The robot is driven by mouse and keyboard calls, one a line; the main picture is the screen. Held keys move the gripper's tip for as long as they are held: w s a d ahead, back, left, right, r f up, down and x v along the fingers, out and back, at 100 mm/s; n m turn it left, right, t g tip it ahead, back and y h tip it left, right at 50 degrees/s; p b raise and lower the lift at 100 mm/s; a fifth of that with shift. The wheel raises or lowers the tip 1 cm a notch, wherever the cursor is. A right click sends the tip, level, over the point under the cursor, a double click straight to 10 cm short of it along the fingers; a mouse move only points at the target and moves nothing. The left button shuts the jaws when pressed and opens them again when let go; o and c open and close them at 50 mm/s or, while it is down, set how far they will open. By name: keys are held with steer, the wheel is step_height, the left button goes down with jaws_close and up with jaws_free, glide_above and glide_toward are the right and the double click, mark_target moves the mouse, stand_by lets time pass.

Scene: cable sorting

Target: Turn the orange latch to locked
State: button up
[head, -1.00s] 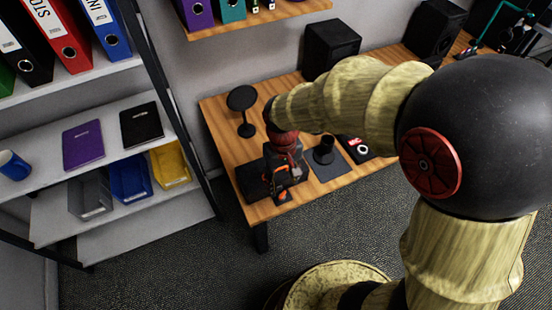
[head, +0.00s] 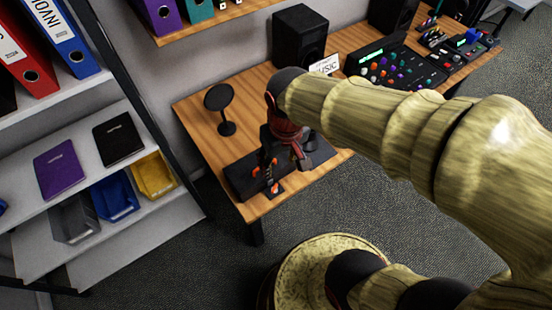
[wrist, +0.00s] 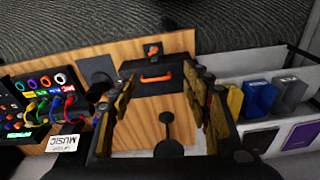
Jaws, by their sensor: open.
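A black box (wrist: 133,84) with an orange handle (wrist: 157,78) stands at the table's front edge; in the head view it lies left of my gripper (head: 242,182). A small orange latch (wrist: 152,49) shows on a dark plate beyond the handle in the wrist view, and as an orange spot in the head view (head: 275,188). Its exact turn angle is too small to tell. My gripper (wrist: 160,74) is open and empty, its fingers apart on either side of the box in the wrist view. In the head view my gripper (head: 281,160) hangs above the box area, partly covering it.
A round black stand (head: 219,98) is on the table behind the box. A speaker (head: 299,37), a MUSIC card (head: 325,65) and a panel with coloured plugs (head: 393,65) stand farther right. A shelf with bins (head: 152,175) is at the left.

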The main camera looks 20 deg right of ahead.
mark_target(272, 192)
steer(key=shift+c, duration=0.4)
